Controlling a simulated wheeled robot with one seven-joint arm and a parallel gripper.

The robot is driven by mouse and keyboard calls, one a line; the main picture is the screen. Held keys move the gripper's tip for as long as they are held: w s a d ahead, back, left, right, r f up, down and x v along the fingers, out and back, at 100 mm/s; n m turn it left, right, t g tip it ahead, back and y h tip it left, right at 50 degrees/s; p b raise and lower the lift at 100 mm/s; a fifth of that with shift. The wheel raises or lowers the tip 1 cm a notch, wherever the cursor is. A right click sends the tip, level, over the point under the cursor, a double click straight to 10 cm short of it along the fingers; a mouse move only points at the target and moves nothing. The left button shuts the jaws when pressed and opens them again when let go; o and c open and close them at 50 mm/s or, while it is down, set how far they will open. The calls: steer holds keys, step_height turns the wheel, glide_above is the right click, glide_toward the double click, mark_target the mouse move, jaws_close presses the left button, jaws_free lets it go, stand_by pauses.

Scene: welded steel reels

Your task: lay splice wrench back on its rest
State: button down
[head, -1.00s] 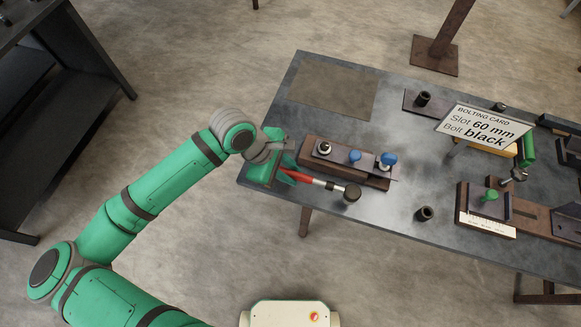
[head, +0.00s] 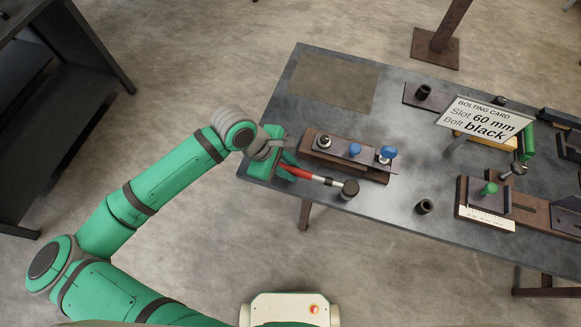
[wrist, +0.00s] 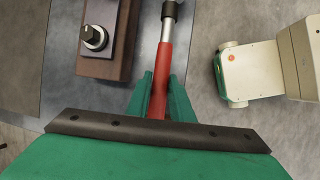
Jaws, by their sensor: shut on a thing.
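The splice wrench (head: 310,176) has a red handle, a bright shaft and a dark round head. My gripper (head: 287,168) is shut on its red handle, at the near left edge of the bench. In the wrist view the red handle (wrist: 161,75) stands between my green fingers (wrist: 158,95), with the shaft pointing away. The wrench lies in front of a brown block with knobs. I cannot tell whether it touches the bench, and I cannot make out its rest for certain.
The brown block (head: 310,145) carries one dark and two blue knobs. A brown mat (head: 335,82) lies at the back left of the steel bench (head: 390,135). A dark socket (head: 424,206), a bolting card (head: 485,120) and a green-knobbed fixture (head: 488,190) are to the right.

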steer(key=shift+f, duration=1)
stand_by(0.6)
steer(key=c, duration=1.5)
jaws_free()
steer(key=shift+v, duration=4)
